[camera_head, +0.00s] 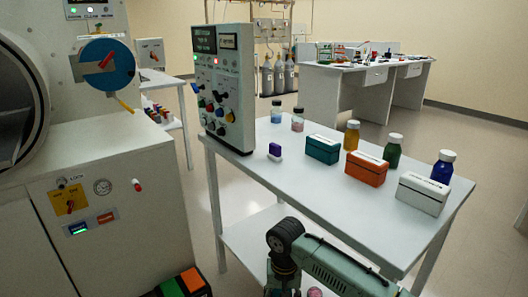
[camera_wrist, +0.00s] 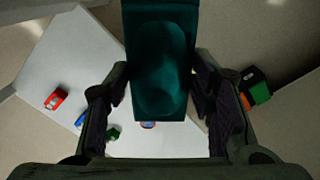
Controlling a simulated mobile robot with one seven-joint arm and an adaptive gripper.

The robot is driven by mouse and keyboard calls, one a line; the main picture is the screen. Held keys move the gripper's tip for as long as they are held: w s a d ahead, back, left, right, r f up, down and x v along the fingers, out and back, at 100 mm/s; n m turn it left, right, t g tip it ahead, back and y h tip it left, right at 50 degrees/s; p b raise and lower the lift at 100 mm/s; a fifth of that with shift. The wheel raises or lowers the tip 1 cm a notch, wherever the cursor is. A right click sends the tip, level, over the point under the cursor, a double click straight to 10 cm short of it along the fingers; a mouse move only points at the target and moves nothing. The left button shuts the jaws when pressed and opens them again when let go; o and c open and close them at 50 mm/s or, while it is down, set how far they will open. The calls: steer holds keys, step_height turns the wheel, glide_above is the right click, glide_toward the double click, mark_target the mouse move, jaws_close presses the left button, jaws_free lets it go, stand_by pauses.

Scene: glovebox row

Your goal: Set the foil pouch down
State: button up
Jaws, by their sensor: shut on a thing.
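The foil pouch (camera_wrist: 160,60) is dark teal with a rounded bulge in its middle. In the wrist view it hangs between the two fingers of my gripper (camera_wrist: 157,92), which is shut on it. Its lower edge is clear of the fingers, and its top runs out of the frame. In the head view my arm reaches in low at the front of the table, and the pouch cannot be made out there.
A white table (camera_head: 300,185) holds a control box (camera_head: 222,85), a teal box (camera_head: 322,149), an orange box (camera_head: 366,168), a white box (camera_head: 422,193) and several bottles. Below the pouch, a white surface (camera_wrist: 75,60) carries small coloured things, including a red one (camera_wrist: 55,98).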

steer(key=s+a+f, duration=0.1)
steer(key=a+f, duration=0.1)
steer(key=f, duration=0.9)
steer(key=s+a+f, duration=0.2)
steer(key=f, duration=0.9)
steer(key=shift+a, duration=0.4)
